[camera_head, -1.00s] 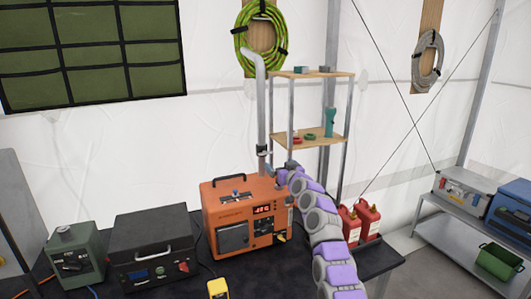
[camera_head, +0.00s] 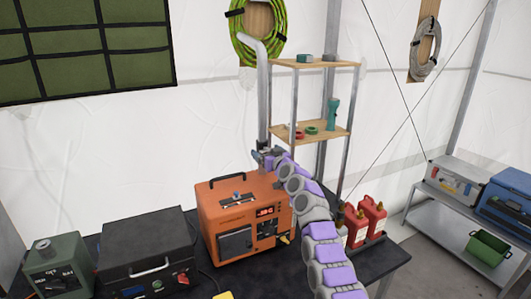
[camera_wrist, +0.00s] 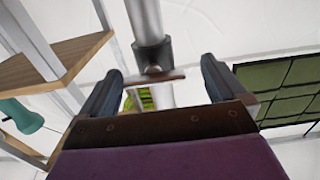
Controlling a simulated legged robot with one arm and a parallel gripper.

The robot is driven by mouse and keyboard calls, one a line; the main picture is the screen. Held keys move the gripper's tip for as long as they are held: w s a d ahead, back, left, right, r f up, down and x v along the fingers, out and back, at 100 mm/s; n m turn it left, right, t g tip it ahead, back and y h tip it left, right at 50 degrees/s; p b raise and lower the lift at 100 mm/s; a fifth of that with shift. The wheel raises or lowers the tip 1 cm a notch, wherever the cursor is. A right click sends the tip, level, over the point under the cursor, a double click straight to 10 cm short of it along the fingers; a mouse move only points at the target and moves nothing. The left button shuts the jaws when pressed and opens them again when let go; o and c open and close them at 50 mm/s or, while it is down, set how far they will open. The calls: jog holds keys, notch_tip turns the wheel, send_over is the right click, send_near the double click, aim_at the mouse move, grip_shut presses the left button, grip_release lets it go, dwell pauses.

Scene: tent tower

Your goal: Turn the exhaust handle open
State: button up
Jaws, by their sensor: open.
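The grey exhaust pipe (camera_head: 262,95) rises behind the orange heater unit (camera_head: 226,195) and bends at its top. In the wrist view the pipe (camera_wrist: 145,20) has a collar with a flat, reddish-brown handle (camera_wrist: 150,79) lying across it. My gripper (camera_wrist: 161,70) is open, with one finger on each side of the pipe and handle; I cannot tell whether either finger touches. In the head view my gripper (camera_head: 264,155) is at the pipe's lower part, above the heater's back, and hides the handle.
A shelf rack (camera_head: 315,64) stands close behind and right of the pipe. Red canisters (camera_head: 372,214) sit right of the heater. A black case (camera_head: 145,245) and a green box (camera_head: 58,266) stand to the left.

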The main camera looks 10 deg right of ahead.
jog(key=shift+d, duration=0.7)
jog(key=c, duration=0.5)
jog(key=shift+a, duration=0.35)
jog(key=c, duration=0.6)
jog(key=shift+o, duration=0.2)
jog(key=shift+d, duration=0.1)
